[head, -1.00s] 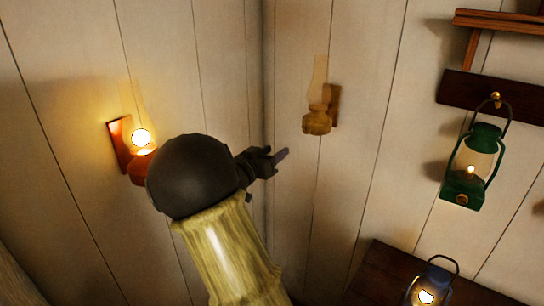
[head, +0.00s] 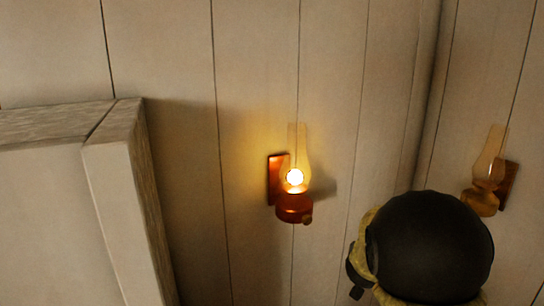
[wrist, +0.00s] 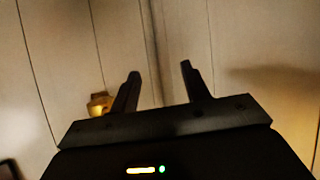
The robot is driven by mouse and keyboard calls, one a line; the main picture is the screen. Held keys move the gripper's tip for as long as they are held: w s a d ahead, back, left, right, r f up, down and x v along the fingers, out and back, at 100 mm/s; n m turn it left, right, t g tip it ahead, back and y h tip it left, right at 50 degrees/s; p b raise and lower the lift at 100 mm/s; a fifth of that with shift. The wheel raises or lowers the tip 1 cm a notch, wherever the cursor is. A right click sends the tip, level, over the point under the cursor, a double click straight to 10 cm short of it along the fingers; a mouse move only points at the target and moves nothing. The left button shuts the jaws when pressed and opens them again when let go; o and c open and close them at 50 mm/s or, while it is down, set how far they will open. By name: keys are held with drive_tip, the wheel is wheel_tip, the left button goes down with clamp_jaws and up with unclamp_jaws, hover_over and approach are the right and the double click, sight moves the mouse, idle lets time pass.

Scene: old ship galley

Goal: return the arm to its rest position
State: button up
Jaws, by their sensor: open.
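My gripper (wrist: 160,68) is open in the wrist view, its two dark fingers apart with only plank wall between and beyond them. In the head view my arm shows at the lower right, with its large black round joint in front of the wall. My fingers cannot be made out there.
A lit red-orange wall lamp (head: 294,207) hangs mid-picture. An unlit amber lamp (head: 480,202) hangs past the corner, right of my arm. A pale wooden frame (head: 122,200) stands at left. A small amber lamp (wrist: 100,104) shows left of my fingers in the wrist view.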

drive_tip(key=s+a+f+n+g+y, duration=0.2)
drive_tip(key=s+a, duration=0.4)
drive_tip(key=s, duration=0.5)
drive_tip(key=s+a+f+n+g+y, duration=0.3)
drive_tip(key=s+a+f+g, duration=0.3)
drive_tip(key=s, duration=0.5)
drive_tip(key=shift+s+a+f+n+y, duration=0.3)
drive_tip(key=shift+s+a+f+y, duration=0.1)
drive_tip(key=shift+y, duration=0.4)
drive_tip(key=shift+w, duration=0.1)
